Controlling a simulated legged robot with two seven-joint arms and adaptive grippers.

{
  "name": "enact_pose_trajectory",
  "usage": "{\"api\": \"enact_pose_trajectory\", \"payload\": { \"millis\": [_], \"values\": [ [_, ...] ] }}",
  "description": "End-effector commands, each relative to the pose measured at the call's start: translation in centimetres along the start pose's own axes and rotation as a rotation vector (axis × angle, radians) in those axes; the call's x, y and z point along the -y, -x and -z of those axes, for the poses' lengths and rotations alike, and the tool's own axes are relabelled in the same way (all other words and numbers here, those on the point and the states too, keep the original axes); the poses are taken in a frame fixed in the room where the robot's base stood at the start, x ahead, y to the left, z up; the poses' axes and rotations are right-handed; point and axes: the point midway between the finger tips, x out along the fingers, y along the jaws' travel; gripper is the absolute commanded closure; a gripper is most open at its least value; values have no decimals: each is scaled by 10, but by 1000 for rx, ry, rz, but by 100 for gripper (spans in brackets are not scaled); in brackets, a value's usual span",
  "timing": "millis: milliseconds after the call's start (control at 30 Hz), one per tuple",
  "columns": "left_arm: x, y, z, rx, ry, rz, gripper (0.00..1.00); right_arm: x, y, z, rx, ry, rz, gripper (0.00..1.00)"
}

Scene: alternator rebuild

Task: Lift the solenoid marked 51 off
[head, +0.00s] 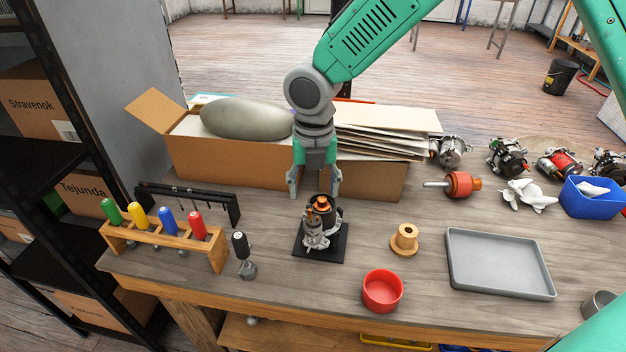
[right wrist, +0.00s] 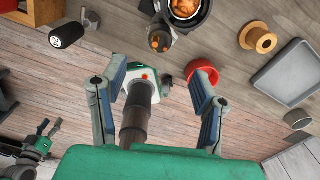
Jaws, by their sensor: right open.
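A small motor unit (head: 318,236) of grey metal, with a dark and orange top, stands on a black square pad (head: 341,243). In the right wrist view its copper-orange top (right wrist: 185,8) is cut by the upper edge. A dark cylinder with an orange end (right wrist: 160,40) sits beside it. I cannot read a 51 on any part, so I cannot tell which is the solenoid. My right gripper (head: 315,193) is open, empty, pointing down just above and behind the unit. A green and dark shape, apparently my left gripper (right wrist: 49,127), shows at lower left; its jaws are unclear.
A screwdriver rack (head: 165,241) and a black-handled tool (head: 241,246) stand left. A red bowl (head: 382,291), tan spool (head: 404,241) and grey tray (head: 497,264) lie right. An open cardboard box (head: 225,165) is behind the gripper. Bare bench surrounds the pad.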

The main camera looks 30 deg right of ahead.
Motion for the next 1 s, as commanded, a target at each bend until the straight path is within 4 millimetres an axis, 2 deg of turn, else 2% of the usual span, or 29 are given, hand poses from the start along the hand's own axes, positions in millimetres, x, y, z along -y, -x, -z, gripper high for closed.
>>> {"api": "enact_pose_trajectory", "payload": {
  "millis": [300,500,700,1000],
  "values": [
    [0,-1,0,0,0,0,52,0,-65,2,-3,-1,3,45],
    [0,0,0,0,0,0,52,0,-98,2,-2,-2,2,45],
    [0,0,0,0,0,0,52,0,-115,2,-1,-2,0,45],
    [0,0,0,0,0,0,52,0,-119,2,0,-2,0,45]
  ]
}}
